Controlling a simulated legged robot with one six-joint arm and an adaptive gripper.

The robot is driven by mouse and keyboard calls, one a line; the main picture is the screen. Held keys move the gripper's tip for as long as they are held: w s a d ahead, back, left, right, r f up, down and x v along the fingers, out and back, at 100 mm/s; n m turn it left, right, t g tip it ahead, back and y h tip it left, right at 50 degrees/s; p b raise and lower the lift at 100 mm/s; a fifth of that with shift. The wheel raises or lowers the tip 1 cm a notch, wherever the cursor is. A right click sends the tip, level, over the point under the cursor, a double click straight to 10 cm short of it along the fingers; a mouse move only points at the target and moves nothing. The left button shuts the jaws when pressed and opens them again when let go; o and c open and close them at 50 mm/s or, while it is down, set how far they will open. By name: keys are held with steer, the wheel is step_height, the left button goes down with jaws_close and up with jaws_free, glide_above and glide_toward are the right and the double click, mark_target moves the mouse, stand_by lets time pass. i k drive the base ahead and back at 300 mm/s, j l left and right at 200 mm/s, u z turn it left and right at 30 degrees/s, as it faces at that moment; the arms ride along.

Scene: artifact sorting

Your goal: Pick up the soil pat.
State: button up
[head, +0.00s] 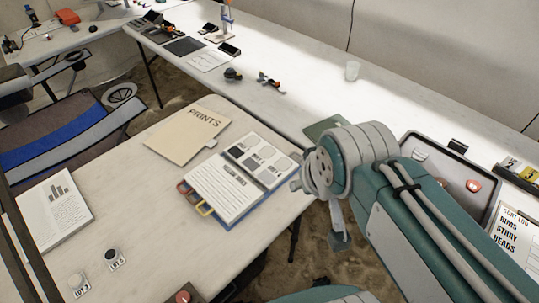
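I cannot pick out the soil pat for certain in the head view. A small round holder with dark contents (112,254) stands by a "LOT 5" label on the near table, but I cannot tell what it holds. My gripper (340,240) hangs at the end of my arm, off the near table's right edge and above the brown floor. It is seen partly from behind, and its finger opening is hidden. No object shows in it.
The near table (140,190) holds a "PRINTS" folder (190,135), an open binder (240,175), a chart sheet (53,213) and a grey round holder (77,282). A dark tray (450,178) with small pieces is on the right, partly behind my arm. A chair (60,140) stands left.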

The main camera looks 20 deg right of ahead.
mark_target(113, 258)
steer(key=u, duration=1.75)
steer(key=j+u, duration=0.7)
steer(key=j, duration=0.15)
steer(key=i+j, duration=0.1)
steer(key=j, duration=0.15)
steer(key=i+j, duration=0.15)
steer(key=j, duration=0.15)
steer(key=i+z, duration=0.15)
steer(key=z, duration=0.2)
steer(key=i+j+z, duration=0.15)
steer(key=z, duration=0.25)
steer(key=i+j+z, duration=0.1)
steer(key=z, duration=0.25)
steer(key=i+j+z, duration=0.1)
steer(key=i+z, duration=0.25)
steer(key=i+j+z, duration=0.1)
steer(key=z, duration=0.25)
